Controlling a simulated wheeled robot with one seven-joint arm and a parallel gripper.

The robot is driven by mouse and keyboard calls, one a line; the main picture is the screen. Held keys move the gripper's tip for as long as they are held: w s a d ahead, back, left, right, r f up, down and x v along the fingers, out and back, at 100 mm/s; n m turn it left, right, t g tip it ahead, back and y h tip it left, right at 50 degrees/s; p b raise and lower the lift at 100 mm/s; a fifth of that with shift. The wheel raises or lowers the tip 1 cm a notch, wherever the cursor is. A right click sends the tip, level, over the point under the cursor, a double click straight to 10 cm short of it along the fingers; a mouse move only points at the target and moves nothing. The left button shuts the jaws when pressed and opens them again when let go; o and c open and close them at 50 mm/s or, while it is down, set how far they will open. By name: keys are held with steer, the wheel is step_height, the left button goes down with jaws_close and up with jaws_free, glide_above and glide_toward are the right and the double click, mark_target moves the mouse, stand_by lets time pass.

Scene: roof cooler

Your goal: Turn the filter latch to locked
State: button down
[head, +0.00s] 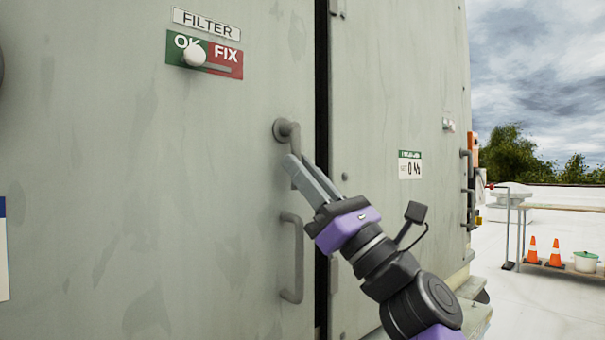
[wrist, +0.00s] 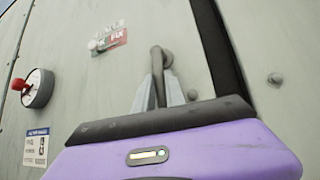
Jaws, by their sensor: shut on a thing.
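The filter latch (head: 287,130) is a grey lever on a round pivot, near the right edge of the closed filter door (head: 120,190). Its lever hangs downward from the pivot. It also shows in the wrist view (wrist: 157,62). My gripper (head: 296,167) is shut on the lever, with one finger on each side of it below the pivot. The fingers also show in the wrist view (wrist: 160,90). The lever's lower end is hidden by my fingers and gripper body. Above left, a FILTER label (head: 206,23) sits over an OK/FIX plate (head: 222,62) with a white knob (head: 195,55) at the OK side.
A fixed grey pull handle (head: 293,258) is just below my gripper. A dark vertical gap (head: 321,80) separates this door from the panel (head: 390,80) at right. A round gauge with a red knob (wrist: 38,88) is at left. A bench with cones (head: 554,252) stands far right.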

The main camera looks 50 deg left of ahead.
steer(key=shift+w+r, duration=0.1)
steer(key=c, duration=1.4)
jaws_free()
steer(key=v, duration=0.8)
steer(key=shift+p, duration=0.3)
steer(key=shift+m, duration=0.3)
